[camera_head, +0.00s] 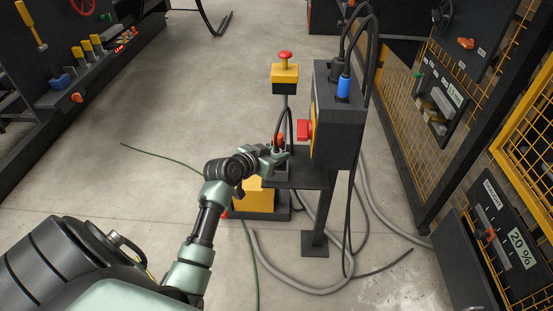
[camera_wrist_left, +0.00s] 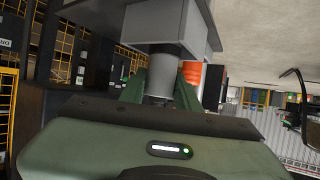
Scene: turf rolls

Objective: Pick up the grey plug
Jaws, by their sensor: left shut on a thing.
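The grey plug (camera_wrist_left: 159,84) is between the two green fingers of my left gripper (camera_wrist_left: 160,92) in the left wrist view, and the gripper is shut on it. A larger grey block (camera_wrist_left: 162,25) sits against the plug's far end; I cannot tell whether they are joined. In the head view my left gripper (camera_head: 281,155) is at the small dark shelf left of the dark control box (camera_head: 337,135). The plug is mostly hidden there by the gripper. My right gripper is not in view.
An orange plug (camera_wrist_left: 190,72) is close beside the grey one. A blue plug (camera_head: 343,87) and a black plug (camera_head: 337,69) stand in the control box's top. A yellow box with a red button (camera_head: 285,73) stands behind. Loose cables (camera_head: 300,285) lie on the floor.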

